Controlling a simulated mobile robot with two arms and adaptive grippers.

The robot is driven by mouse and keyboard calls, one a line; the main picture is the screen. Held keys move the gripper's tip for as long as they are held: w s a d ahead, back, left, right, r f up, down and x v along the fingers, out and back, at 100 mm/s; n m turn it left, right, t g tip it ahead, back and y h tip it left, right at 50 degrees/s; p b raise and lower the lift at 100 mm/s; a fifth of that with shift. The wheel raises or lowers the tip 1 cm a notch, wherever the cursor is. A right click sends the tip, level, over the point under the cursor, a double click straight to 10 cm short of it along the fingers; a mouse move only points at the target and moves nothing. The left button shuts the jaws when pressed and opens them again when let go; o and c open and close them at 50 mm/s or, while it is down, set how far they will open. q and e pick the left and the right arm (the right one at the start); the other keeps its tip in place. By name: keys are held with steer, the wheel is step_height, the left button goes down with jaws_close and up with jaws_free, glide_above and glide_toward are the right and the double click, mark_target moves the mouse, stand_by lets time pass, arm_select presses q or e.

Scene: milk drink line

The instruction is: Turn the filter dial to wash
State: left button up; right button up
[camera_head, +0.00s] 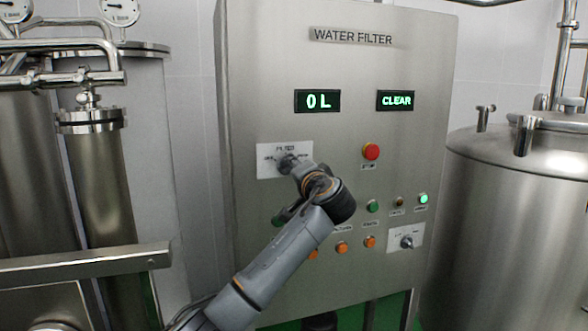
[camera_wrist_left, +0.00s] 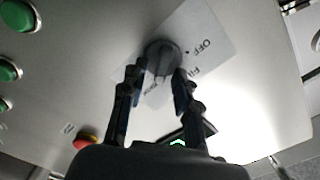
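The filter dial (camera_head: 287,162) is a dark round knob on a white label plate (camera_head: 267,161) at the left of the steel WATER FILTER panel. My left arm comes up from below in the head view, and its gripper (camera_head: 299,170) is at the dial and partly covers it. In the left wrist view the dial (camera_wrist_left: 163,60) is just ahead of the left gripper (camera_wrist_left: 158,74), whose fingers are apart, one on each side of the knob's grip, with gaps visible. The word OFF is readable on the plate; the knob's setting is unclear. My right gripper is not in view.
The displays read 0 L (camera_head: 317,101) and CLEAR (camera_head: 397,101). A red button (camera_head: 371,152), several small buttons and a second knob (camera_head: 407,242) are to the right. Steel pipework (camera_head: 97,170) stands left of the panel, and a steel tank (camera_head: 520,220) stands right.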

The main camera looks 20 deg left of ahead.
arm_select(q)
steer(key=v, duration=1.2)
